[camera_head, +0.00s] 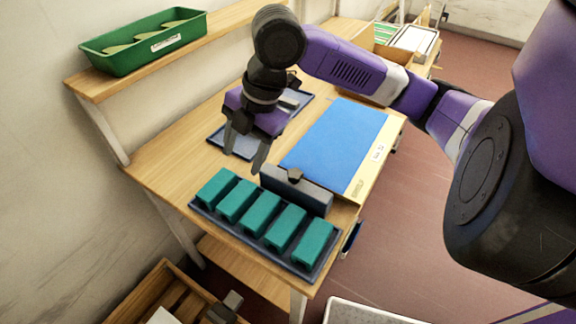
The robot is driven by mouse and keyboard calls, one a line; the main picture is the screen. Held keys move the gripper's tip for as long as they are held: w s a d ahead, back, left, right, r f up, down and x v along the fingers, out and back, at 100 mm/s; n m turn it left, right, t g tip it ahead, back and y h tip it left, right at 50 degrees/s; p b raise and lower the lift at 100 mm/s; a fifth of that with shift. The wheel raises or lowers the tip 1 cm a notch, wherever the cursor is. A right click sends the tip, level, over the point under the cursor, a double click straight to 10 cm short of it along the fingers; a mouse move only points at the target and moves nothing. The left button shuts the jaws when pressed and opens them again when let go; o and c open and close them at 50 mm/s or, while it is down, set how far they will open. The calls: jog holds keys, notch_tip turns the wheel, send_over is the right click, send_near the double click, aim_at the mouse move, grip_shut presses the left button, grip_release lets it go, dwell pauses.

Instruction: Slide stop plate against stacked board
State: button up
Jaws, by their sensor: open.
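A dark grey plate with a small knob on top, which looks like the stop plate (312,198), stands on the wooden table between the tray of teal blocks and a blue-topped board. The board (336,138) lies flat, with a pale wooden border and a label along its right side. I cannot tell whether the plate touches the board or a narrow gap is left. My gripper (244,154) points down, open and empty, above the table to the left of the plate and board. It looks apart from both.
A dark tray (264,245) holds several teal blocks (262,213) at the table's near end. A flat blue-grey tray (217,137) lies partly behind my gripper. A green bin (146,42) sits on the wall shelf (175,53). A wooden crate (172,298) stands below, at lower left.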

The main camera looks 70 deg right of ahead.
aim_at(295, 173)
jog(key=s+d+g, duration=0.1)
jog(key=s+d, duration=0.1)
jog(key=s, duration=0.1)
jog(key=s+d+g+h, duration=0.1)
jog(key=s+d, duration=0.1)
jog(key=s, duration=0.1)
jog(key=s+d+f+g, duration=0.1)
jog(key=s+d, duration=0.1)
jog(key=s, duration=0.1)
jog(key=shift+s+d+h, duration=0.1)
jog(key=shift+d+h, duration=0.1)
jog(key=shift+h, duration=0.1)
jog(key=shift+s+f, duration=0.1)
jog(key=shift+f, duration=0.2)
notch_tip(295, 173, down, 7)
jog(key=shift+r, duration=0.1)
grip_shut()
dwell(0.6)
